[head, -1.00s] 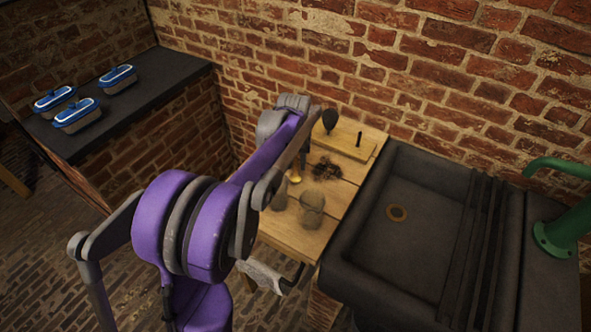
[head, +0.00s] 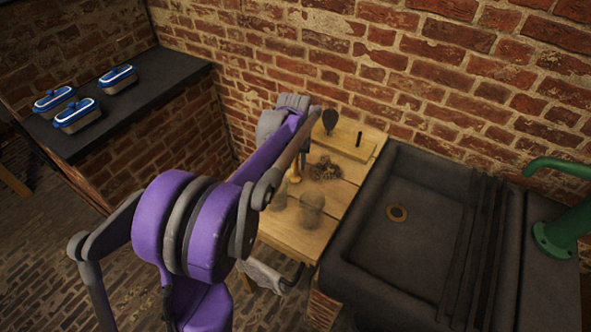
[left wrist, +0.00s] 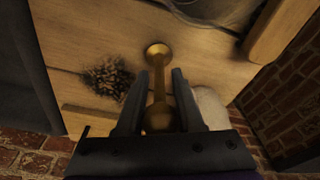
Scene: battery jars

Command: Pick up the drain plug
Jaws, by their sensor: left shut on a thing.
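The drain plug is a brass piece with a round flared end, a thin stem and a ball-shaped end. In the left wrist view the drain plug (left wrist: 157,88) sits between the two dark fingers of my left gripper (left wrist: 160,95), which is shut on it. Its flared end points away from the gripper over the wooden table. In the head view the drain plug (head: 295,177) shows as a small brass shape below my left gripper (head: 302,160), partly hidden by my arm. I cannot tell how far above the table it is. My right gripper is not in view.

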